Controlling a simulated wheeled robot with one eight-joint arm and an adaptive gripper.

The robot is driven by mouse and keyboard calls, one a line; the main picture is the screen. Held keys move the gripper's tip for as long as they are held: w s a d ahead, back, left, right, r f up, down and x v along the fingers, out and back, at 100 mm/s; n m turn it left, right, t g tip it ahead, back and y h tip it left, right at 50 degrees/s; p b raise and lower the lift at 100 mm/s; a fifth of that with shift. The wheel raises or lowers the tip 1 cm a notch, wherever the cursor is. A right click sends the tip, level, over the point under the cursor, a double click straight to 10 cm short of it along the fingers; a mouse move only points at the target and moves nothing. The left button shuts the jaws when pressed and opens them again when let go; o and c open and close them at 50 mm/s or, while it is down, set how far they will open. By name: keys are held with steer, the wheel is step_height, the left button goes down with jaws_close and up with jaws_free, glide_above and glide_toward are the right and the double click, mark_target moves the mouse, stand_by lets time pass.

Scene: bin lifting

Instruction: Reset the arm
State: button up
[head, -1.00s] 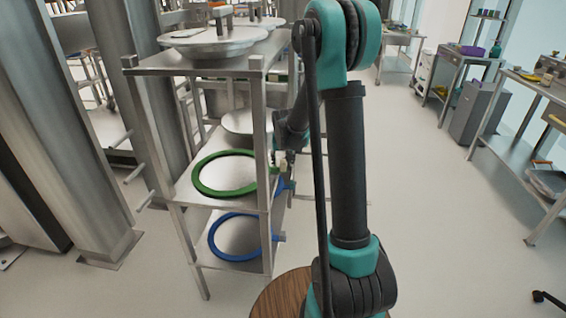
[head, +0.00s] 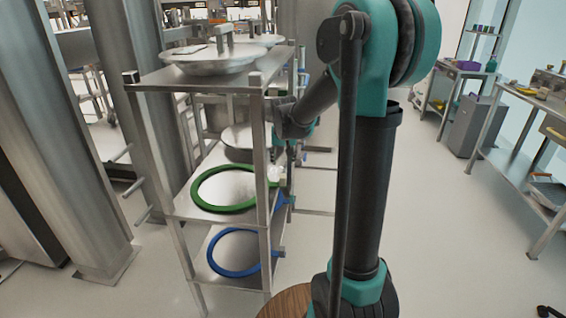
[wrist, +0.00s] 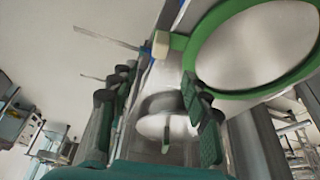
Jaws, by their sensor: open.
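My gripper (wrist: 162,100) is open in the wrist view, with its dark green padded fingers apart at left and right and nothing held between them. In the head view my forearm reaches down behind the rack's right post, and the gripper is mostly hidden there. The metal rack (head: 262,160) stands left of my arm. A green ring (head: 224,189) lies on its middle shelf; it also shows large at the upper right of the wrist view (wrist: 240,93), beside the right finger. A blue ring (head: 235,252) lies on the shelf below.
Round metal lids (head: 213,60) sit on the rack's top. A thick steel column (head: 95,160) stands left of the rack. Benches (head: 535,110) line the right side. The floor (head: 440,230) right of my arm is open.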

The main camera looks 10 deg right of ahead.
steer(key=s+d+f, duration=0.1)
steer(key=s+f, duration=0.2)
steer(key=s, duration=0.6)
steer(key=s+d+f+n, duration=0.1)
steer(key=s+f, duration=0.2)
steer(key=s, duration=0.7)
steer(key=s+d+f, duration=0.1)
steer(key=s+f, duration=0.2)
steer(key=s, duration=0.7)
steer(key=shift+s+d+n+y, duration=0.25)
steer(key=shift+n+y, duration=0.05)
